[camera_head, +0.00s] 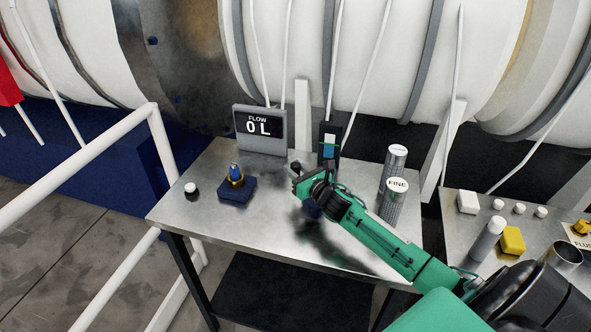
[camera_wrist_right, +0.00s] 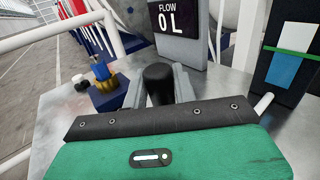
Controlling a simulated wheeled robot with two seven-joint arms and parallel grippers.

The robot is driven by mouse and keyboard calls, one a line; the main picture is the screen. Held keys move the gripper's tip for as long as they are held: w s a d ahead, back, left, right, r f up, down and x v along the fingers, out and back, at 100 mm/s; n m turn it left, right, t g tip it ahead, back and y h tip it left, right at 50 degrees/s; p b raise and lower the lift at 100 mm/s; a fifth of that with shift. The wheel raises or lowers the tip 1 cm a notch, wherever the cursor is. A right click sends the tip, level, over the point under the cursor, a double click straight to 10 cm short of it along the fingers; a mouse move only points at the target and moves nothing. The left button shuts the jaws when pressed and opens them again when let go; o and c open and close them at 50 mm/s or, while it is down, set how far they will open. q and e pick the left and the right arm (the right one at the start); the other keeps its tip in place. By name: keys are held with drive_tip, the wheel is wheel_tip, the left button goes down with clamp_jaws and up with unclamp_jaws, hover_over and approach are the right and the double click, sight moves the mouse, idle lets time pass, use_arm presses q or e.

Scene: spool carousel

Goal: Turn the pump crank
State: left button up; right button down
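The pump crank's black knob (camera_wrist_right: 158,84) stands upright between the two grey fingers of my right gripper (camera_wrist_right: 159,88) in the right wrist view. No clear gap shows between fingers and knob on either side. In the head view my right gripper (camera_head: 299,176) is over the middle of the metal table, with its green arm coming from the lower right. A bit of blue (camera_head: 312,210) shows beneath the arm; the rest of the pump and the crank arm are hidden. The flow display (camera_head: 260,130) behind reads 0 L. My left gripper is not in view.
A blue block with a brass-and-blue fitting (camera_head: 236,186) and a small white-topped knob (camera_head: 191,190) stand left on the table (camera_head: 195,220). Two mesh cylinders (camera_head: 394,200), one labelled FINE, stand right. A dark panel (camera_head: 328,142) rises behind the gripper. White railings run at left.

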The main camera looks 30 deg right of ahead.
drive_tip(key=shift+h, duration=0.3)
drive_tip(key=shift+w+d+m+h+b, duration=0.25)
drive_tip(key=shift+m+h+b, duration=0.2)
drive_tip(key=shift+m+h, duration=0.15)
drive_tip(key=shift+w+d+m+h+b, duration=0.2)
drive_tip(key=shift+m+h, duration=0.15)
drive_tip(key=shift+h, duration=0.15)
drive_tip(key=shift+w+d+m+h+b, duration=0.1)
drive_tip(key=shift+m+h+b, duration=0.05)
drive_tip(key=shift+m+h, duration=0.3)
drive_tip(key=m+h, duration=0.1)
drive_tip(key=d+g+h, duration=0.1)
drive_tip(key=h, duration=0.1)
drive_tip(key=shift+w+m, duration=0.3)
drive_tip(key=shift+m, duration=0.1)
drive_tip(key=shift+w+d+r+m+g+h, duration=0.1)
drive_tip(key=shift+d+m+g+h, duration=0.1)
drive_tip(key=shift+m+h, duration=0.25)
drive_tip(key=shift+w+d+f+m+g+h, duration=0.1)
drive_tip(key=shift+d+m+g+h, duration=0.15)
drive_tip(key=shift+h, duration=0.4)
drive_tip(key=shift+d+r+m+g+h, duration=0.1)
drive_tip(key=shift+d+m+g+h, duration=0.15)
drive_tip(key=shift+h, duration=0.3)
drive_tip(key=c, duration=1.1)
unclamp_jaws()
drive_tip(key=shift+c, duration=0.2)
